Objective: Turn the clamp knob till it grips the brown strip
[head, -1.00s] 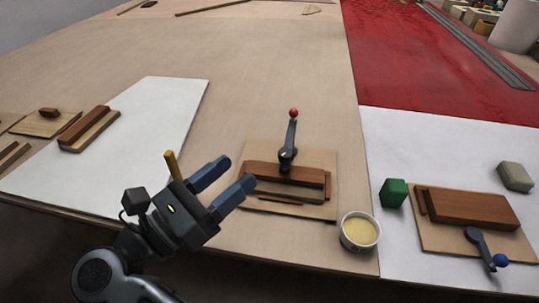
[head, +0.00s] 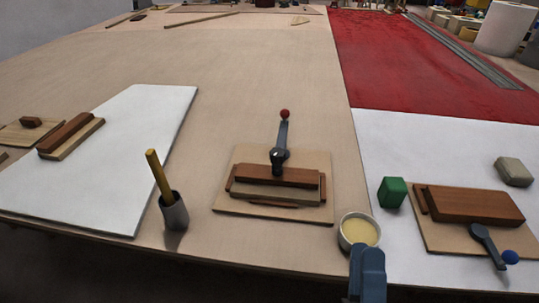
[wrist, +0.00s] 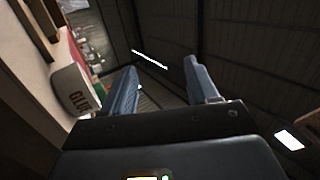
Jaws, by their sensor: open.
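A clamp (head: 279,150) with a dark lever and a red ball knob (head: 284,113) stands on a plywood base (head: 238,165) in the middle of the head view. Its foot is at a brown strip (head: 290,177) on a pale block; whether it presses on it I cannot tell. A second clamp (head: 486,242) with a blue ball knob (head: 510,257) is at the right, beside a larger brown block (head: 475,205). My gripper (head: 367,258) is at the bottom edge, in front of the glue pot, apart from both clamps. The wrist view shows its fingers (wrist: 160,75) open and empty.
The glue pot (head: 359,231) is between the two clamps and also shows in the wrist view (wrist: 77,90). A green block (head: 392,192) and a grey block (head: 514,171) lie right. A cup (head: 174,212) holding a yellow stick stands left. The table behind the red-knob clamp is clear.

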